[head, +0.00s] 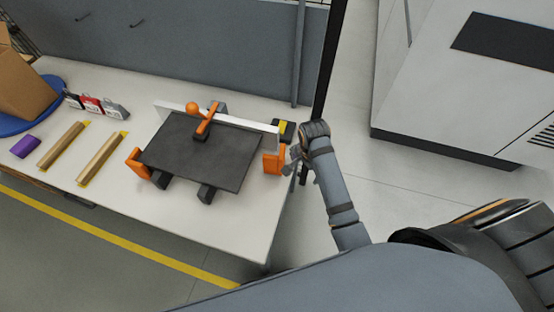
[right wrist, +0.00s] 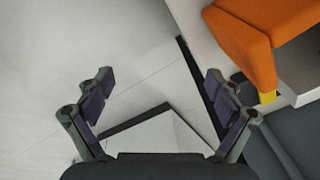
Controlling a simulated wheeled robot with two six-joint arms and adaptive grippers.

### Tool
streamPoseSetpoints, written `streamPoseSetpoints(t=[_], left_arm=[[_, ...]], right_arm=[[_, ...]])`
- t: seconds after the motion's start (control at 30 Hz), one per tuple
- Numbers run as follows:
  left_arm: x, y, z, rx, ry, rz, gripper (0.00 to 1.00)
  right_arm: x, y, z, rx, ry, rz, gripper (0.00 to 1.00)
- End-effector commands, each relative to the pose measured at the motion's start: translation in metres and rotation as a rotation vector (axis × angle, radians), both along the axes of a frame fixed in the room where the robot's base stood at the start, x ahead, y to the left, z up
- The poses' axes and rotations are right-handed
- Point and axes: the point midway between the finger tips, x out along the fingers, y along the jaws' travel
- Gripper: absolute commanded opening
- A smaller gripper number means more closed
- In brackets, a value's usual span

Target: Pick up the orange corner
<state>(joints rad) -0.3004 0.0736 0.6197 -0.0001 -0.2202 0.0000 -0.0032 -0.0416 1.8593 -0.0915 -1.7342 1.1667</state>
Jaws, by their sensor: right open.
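An orange corner (head: 274,163) stands at the right end of the dark panel (head: 205,150) on the white table. A second orange corner (head: 138,163) is at the panel's left end. My right gripper (head: 295,160) is just right of the right-hand corner, at the table's right edge. In the right wrist view my right gripper (right wrist: 160,82) is open, with nothing between its fingers. There the orange corner (right wrist: 248,45) shows at the upper right, beyond the right finger and outside the jaws. My left gripper is not in view.
An orange-handled clamp (head: 204,122) sits at the panel's back by a white strip (head: 240,122). Two tan rolls (head: 100,158), a purple block (head: 25,146) and a blue round tray (head: 50,112) with a cardboard box are at left. The table's front right is clear.

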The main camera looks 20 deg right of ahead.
Motion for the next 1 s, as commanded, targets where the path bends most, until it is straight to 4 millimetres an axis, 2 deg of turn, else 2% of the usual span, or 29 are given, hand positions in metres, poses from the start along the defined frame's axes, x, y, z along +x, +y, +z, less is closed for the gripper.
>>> streamPoseSetpoints(t=[0.03, 0.3, 0.5, 0.7, 1.0], left_arm=[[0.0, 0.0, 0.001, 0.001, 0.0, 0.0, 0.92], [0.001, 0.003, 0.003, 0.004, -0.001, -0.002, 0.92], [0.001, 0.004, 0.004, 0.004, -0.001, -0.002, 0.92], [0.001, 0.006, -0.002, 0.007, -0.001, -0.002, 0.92], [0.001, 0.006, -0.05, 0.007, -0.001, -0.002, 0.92]], right_arm=[[0.01, 0.006, 0.012, 0.019, 0.003, -0.089, 0.92], [0.053, 0.034, 0.061, 0.087, 0.06, -0.594, 0.92], [0.068, 0.047, 0.085, 0.097, 0.091, -0.821, 0.92], [0.068, 0.048, 0.08, 0.097, 0.094, -0.84, 0.92], [0.069, 0.049, 0.032, 0.098, 0.092, -0.838, 0.92]])
